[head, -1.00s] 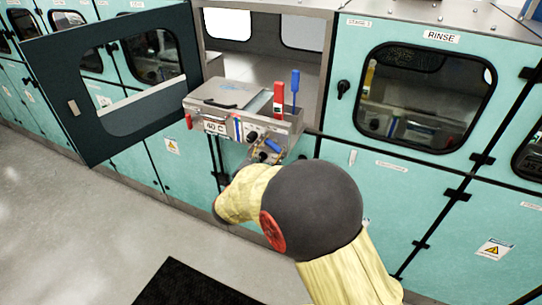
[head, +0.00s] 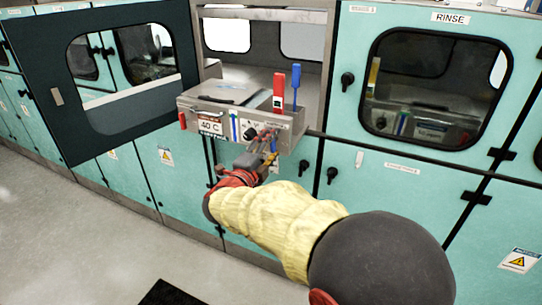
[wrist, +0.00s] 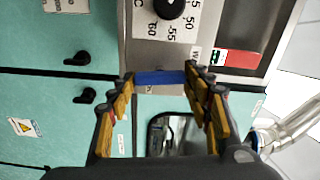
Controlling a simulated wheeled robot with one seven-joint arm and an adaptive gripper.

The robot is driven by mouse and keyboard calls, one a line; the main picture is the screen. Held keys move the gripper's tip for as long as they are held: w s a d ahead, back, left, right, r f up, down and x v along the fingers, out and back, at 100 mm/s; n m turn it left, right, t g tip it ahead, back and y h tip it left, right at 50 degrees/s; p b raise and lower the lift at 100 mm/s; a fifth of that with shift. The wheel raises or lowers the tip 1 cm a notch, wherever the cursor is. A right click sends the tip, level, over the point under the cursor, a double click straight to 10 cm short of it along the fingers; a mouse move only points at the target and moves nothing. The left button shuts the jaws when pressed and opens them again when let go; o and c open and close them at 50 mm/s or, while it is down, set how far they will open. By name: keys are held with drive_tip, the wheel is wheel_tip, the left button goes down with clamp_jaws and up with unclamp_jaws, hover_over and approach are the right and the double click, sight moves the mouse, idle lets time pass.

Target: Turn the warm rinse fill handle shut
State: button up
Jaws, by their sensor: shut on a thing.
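The steel bath module (head: 222,110) sits in the open cabinet bay, with controls on its front face. In the wrist view, a blue handle (wrist: 160,77) lies crosswise below the numbered dial (wrist: 170,8). My gripper (wrist: 161,78) is shut on the blue handle, one yellow-padded finger at each end. A label beside it is partly hidden by the right finger, so I cannot read its full name. In the head view, my gripper (head: 268,146) is at the module's lower front, right of the 40 C sign (head: 210,127); its fingers hide the handle there.
A red lever (head: 279,90) and a blue lever (head: 296,85) stand upright on the module's right. The dark cabinet door (head: 115,75) hangs open on the left. The closed RINSE cabinet (head: 350,60) is on the right. The grey floor (head: 60,225) is clear at left.

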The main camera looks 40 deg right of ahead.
drive_tip(key=shift+f+m+b, duration=0.15)
drive_tip(key=shift+m+b, duration=0.45)
drive_tip(key=shift+b, duration=0.1)
drive_tip(key=o, duration=1.1)
drive_tip(key=shift+o, duration=0.3)
drive_tip(key=v, duration=1.2)
